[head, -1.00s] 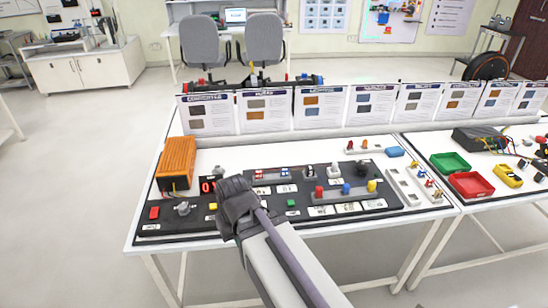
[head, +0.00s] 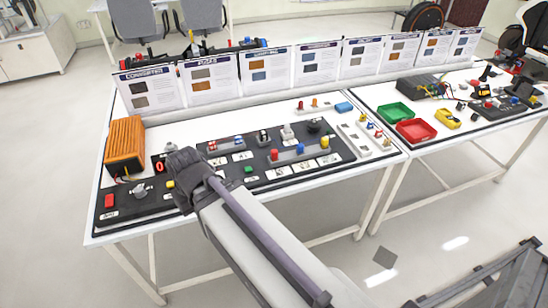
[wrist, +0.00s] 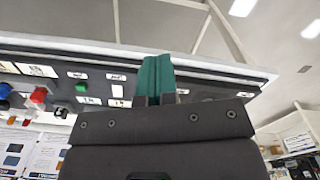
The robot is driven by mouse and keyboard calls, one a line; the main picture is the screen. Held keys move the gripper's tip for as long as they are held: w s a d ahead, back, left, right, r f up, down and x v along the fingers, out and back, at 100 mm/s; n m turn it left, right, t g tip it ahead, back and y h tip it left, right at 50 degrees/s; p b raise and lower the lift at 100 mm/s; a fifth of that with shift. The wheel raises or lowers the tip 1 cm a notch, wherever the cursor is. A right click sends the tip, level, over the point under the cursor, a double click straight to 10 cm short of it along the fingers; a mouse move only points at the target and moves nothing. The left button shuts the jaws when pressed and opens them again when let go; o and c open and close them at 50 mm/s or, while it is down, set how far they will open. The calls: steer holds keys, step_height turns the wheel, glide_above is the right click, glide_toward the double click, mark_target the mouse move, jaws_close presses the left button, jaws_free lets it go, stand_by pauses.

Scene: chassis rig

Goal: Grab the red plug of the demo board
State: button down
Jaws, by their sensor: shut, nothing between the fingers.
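The demo board (head: 222,186) is a black panel on the white table. Its red plug (head: 274,155) stands upright in a grey strip, left of a blue plug (head: 300,149) and a yellow plug (head: 325,143). In the wrist view the red plug (wrist: 39,96) is at the left, away from the fingers. My gripper (wrist: 155,76) shows there with its green fingers together and empty, seen against the board's edge. In the head view my dark wrist hangs over the board's left-middle part, left of the red plug; the fingertips are hidden.
An orange ribbed box (head: 125,148) stands at the board's left. Upright info cards (head: 210,82) line the back. Green (head: 394,115) and red (head: 415,130) trays sit on the right-hand table.

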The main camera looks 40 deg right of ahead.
stand_by(0.4)
steer(key=c, duration=0.8)
jaws_free()
steer(key=shift+c, duration=0.2)
steer(key=shift+d, duration=0.1)
